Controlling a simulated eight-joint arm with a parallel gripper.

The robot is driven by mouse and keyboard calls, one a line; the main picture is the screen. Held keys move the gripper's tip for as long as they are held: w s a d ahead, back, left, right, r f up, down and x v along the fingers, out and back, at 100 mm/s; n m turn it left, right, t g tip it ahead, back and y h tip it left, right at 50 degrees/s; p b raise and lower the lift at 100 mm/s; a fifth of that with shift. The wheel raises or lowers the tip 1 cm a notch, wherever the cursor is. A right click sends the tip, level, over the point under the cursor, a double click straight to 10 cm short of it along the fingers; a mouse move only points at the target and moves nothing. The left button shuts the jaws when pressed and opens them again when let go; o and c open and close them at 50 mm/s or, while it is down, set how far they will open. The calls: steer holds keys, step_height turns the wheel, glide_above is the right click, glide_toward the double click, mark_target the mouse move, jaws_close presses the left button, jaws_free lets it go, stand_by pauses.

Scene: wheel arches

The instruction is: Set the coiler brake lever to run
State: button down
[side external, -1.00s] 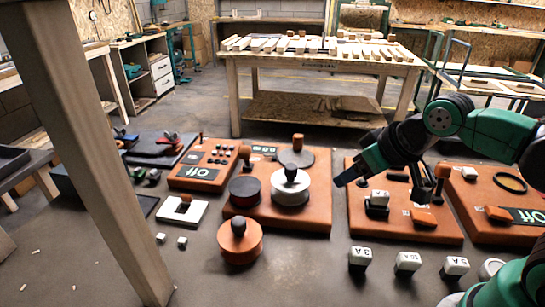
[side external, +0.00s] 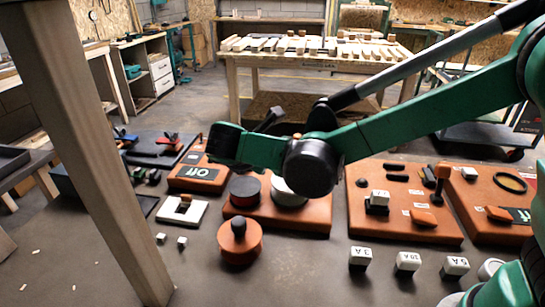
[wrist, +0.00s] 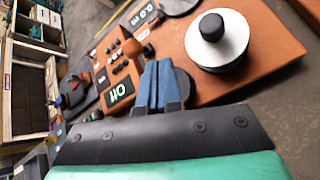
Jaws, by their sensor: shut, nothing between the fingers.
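My gripper (wrist: 159,66) shows in the wrist view with its two blue fingers shut together and empty. Their tips appear close to an orange-knobbed lever (wrist: 132,47) near a small numeric display (wrist: 148,14); I cannot tell whether they touch. The lever stands at the edge of the orange board carrying the white drum (wrist: 218,42). No readable label shows which control is the coiler brake lever. In the side view my green wrist hides this lever and most of the white drum (side external: 287,194); the fingertips cannot be made out there.
A switch panel with an "Off" display (side external: 200,173) adjoins on the left.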

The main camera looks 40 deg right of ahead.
steer(key=w+a+f+n+t+h, duration=0.1)
steer(key=a+f+n+t+h, duration=0.1)
steer(key=a+n, duration=0.3)
steer(key=shift+a+f, duration=0.35)
steer(key=shift+a, duration=0.15)
steer(key=shift+w+d, duration=0.1)
steer(key=x, duration=1)
